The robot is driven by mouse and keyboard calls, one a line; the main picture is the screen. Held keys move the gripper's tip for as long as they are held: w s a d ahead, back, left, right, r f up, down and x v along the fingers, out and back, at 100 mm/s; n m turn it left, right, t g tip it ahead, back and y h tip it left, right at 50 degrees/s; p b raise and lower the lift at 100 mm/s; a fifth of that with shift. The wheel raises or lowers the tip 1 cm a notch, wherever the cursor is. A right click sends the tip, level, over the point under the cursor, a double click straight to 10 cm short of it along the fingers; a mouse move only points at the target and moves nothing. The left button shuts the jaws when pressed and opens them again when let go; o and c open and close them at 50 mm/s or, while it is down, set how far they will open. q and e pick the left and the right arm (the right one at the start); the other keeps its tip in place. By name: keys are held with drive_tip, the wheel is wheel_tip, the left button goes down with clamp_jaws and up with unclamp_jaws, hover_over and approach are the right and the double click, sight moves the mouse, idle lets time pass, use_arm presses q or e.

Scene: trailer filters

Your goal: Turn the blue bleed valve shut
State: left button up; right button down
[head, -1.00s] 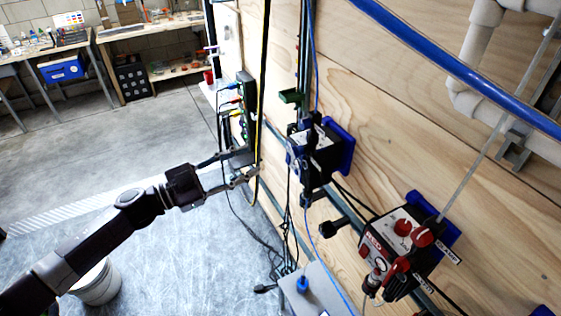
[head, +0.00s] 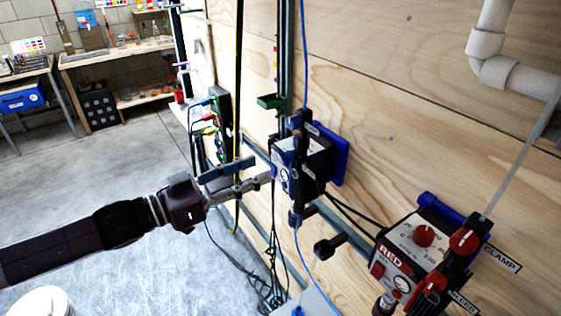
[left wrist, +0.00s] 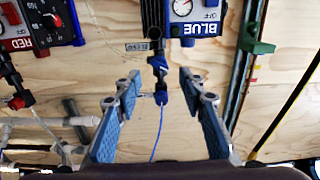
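In the head view the valve (head: 297,214) is small and dark. My left gripper (head: 263,173) is open, its fingertips close to the unit's left side. In the left wrist view its fingers (left wrist: 159,82) stand either side of the valve, apart from it. My right gripper is out of view.
A similar red unit (head: 412,255) is on the wall to the right, with red knobs and a "CLAMP" tag. Cables hang below. The floor at the left is clear.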

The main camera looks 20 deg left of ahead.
sight(281, 158)
use_arm(q)
drive_tip(key=shift+x, duration=0.95)
drive_tip(key=shift+p+x, duration=0.7)
drive_tip(key=shift+x, duration=0.8)
drive_tip(key=shift+p+x, duration=0.35)
drive_tip(key=shift+x, duration=0.7)
clamp_jaws()
